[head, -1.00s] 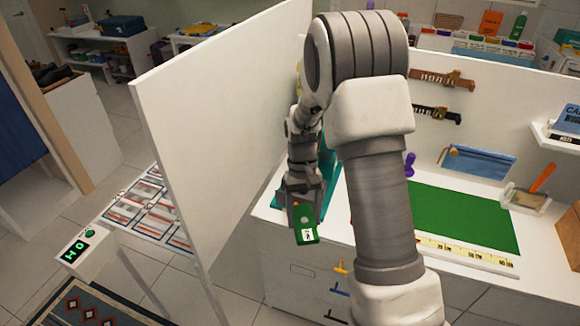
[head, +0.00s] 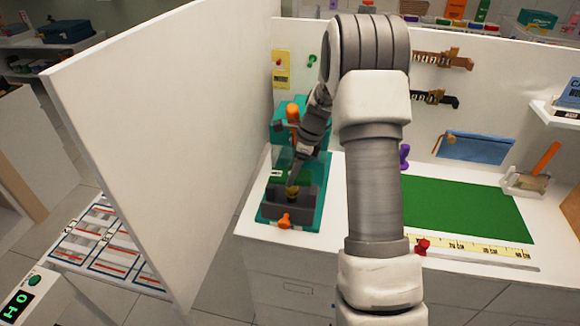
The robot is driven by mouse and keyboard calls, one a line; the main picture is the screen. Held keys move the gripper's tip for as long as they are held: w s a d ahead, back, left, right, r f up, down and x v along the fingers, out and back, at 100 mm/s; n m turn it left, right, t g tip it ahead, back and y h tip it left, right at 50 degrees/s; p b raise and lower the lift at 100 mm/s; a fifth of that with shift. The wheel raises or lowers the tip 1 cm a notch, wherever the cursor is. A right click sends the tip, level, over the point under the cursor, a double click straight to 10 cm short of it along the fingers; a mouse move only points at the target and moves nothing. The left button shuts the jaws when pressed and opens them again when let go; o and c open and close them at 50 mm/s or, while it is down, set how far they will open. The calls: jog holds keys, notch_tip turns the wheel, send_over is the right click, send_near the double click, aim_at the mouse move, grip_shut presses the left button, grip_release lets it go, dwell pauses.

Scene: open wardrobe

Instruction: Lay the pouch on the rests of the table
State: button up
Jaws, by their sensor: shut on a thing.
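A blue zipped pouch (head: 478,148) is on the back panel at the right. Red-and-white bars (head: 98,240), possibly the rests, lie on the low table at the left, partly behind the white partition.
The tall white partition (head: 175,150) stands between the low table and the counter (head: 345,225). A green mat (head: 460,207) and a yellow ruler strip (head: 480,249) lie on the counter. An orange-handled tool (head: 545,160) stands at the right. A digital display (head: 18,305) is bottom left.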

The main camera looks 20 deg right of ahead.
jog(key=shift+w+d+f+m, duration=0.15)
jog(key=shift+w+d+m, duration=0.15)
jog(key=shift+w, duration=0.15)
jog(key=shift+w+d+m, duration=0.1)
jog(key=shift+w+m, duration=0.05)
jog(key=shift+m, duration=0.15)
jog(key=shift+w+d+f+b, duration=0.1)
jog(key=shift+f+b, duration=0.85)
jog(key=shift+f, duration=0.15)
jog(key=shift+d+f, duration=0.15)
jog(key=shift+f, duration=0.05)
jog(key=shift+a+f, duration=0.25)
jog(key=shift+f, duration=0.05)
jog(key=shift+f+b, duration=0.4)
jog(key=o, duration=1.4)
jog(key=shift+c, duration=0.2)
